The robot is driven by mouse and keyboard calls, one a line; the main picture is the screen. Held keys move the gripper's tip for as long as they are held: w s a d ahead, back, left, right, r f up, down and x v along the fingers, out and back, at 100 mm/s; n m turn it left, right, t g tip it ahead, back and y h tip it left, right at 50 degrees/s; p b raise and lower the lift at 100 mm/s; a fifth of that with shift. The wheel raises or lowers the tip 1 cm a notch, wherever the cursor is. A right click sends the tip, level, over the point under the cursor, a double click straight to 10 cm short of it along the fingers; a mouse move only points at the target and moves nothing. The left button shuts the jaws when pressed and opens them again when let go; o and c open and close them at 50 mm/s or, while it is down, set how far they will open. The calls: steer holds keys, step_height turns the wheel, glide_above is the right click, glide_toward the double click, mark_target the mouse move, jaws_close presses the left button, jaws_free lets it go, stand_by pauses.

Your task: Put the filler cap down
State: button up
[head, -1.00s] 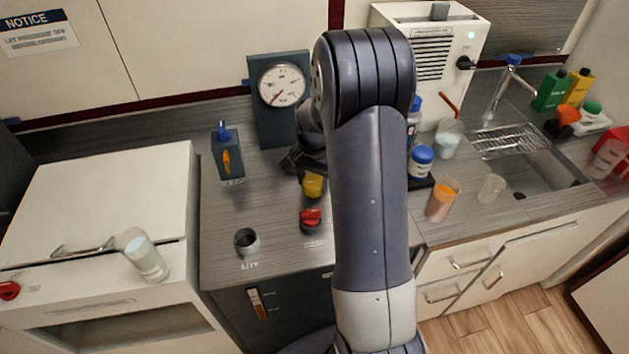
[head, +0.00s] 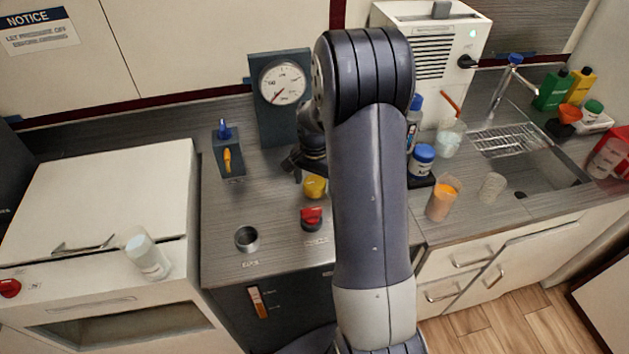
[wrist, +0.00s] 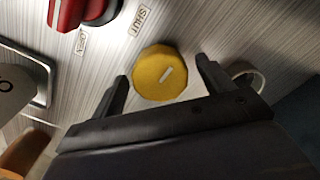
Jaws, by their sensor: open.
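The yellow filler cap (head: 315,187) rests on the grey counter behind the red knob. My gripper (wrist: 160,72) is open, with a dark finger on each side of the cap and gaps visible between. In the head view my gripper (head: 296,166) is partly hidden by my arm, just above and behind the cap. The open filler neck (head: 247,239) stands uncapped at the counter's front left.
The red knob (head: 312,218) stands close in front of the cap. A pressure gauge (head: 283,83) stands behind, and a small box with blue and orange levers (head: 228,153) is to the left. The counter between that box and the filler neck is clear.

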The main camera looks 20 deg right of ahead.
mark_target(314, 182)
step_height(314, 182, up, 12)
steer(key=shift+b, duration=0.3)
stand_by(0.3)
step_height(314, 182, down, 13)
steer(key=shift+r, duration=0.2)
step_height(314, 182, up, 3)
steer(key=shift+f, duration=0.1)
steer(key=shift+r, duration=0.75)
steer(key=shift+f, duration=0.1)
